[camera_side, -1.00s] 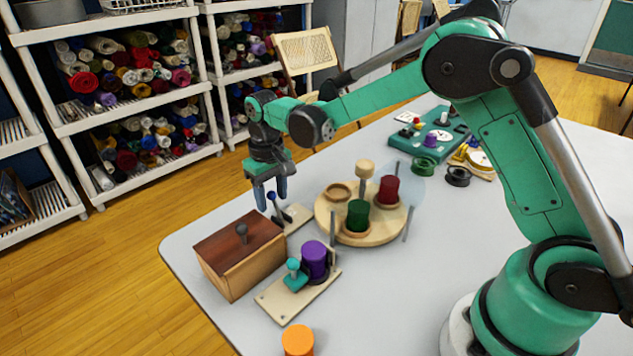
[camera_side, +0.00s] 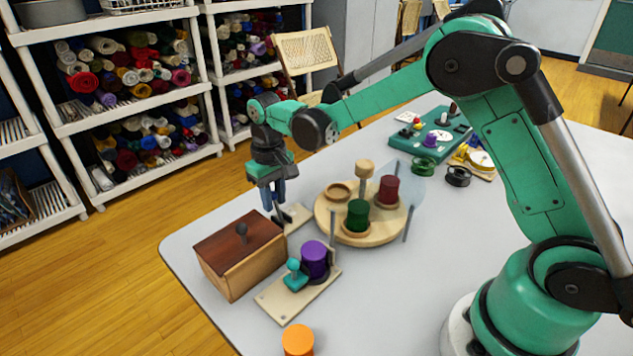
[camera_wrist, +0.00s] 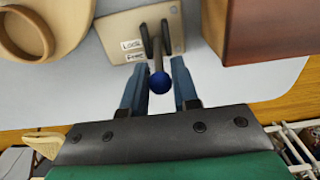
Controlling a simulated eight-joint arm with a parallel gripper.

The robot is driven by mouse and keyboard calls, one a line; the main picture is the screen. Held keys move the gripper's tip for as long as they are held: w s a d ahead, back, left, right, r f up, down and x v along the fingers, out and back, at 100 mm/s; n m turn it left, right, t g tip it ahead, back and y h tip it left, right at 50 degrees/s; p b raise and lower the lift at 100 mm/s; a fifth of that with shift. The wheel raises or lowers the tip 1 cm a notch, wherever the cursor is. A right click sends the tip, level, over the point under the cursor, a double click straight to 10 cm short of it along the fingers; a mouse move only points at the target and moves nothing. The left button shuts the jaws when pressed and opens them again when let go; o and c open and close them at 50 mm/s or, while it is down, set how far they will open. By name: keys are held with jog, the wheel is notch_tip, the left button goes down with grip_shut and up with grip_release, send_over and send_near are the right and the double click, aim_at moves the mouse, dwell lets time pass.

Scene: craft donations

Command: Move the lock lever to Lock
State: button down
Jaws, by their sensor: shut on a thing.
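The lock lever (camera_wrist: 157,62) is a dark shaft with a blue round knob (camera_wrist: 160,83), set in a slotted bracket on a pale plate (camera_wrist: 112,25). Labels reading Lock (camera_wrist: 131,44) and Free (camera_wrist: 137,57) lie beside the bracket. The lever leans toward the Free end in the wrist view. My gripper (camera_wrist: 161,70) has its two blue fingers on either side of the lever, shut on it near the knob. In the side view my gripper (camera_side: 273,197) points down at the plate (camera_side: 298,215), and the fingers hide the knob.
A wooden box (camera_side: 240,262) with a dark knob stands close beside the plate. A round wooden turntable (camera_side: 328,217) with green and red spools is on the other side. A purple spool (camera_side: 315,259) stands on a board in front. The table's edge is near.

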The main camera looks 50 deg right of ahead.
jog(key=shift+s+r, duration=0.1)
jog(key=shift+s, duration=0.55)
jog(key=shift+s+r, duration=0.1)
jog(key=shift+s, duration=0.65)
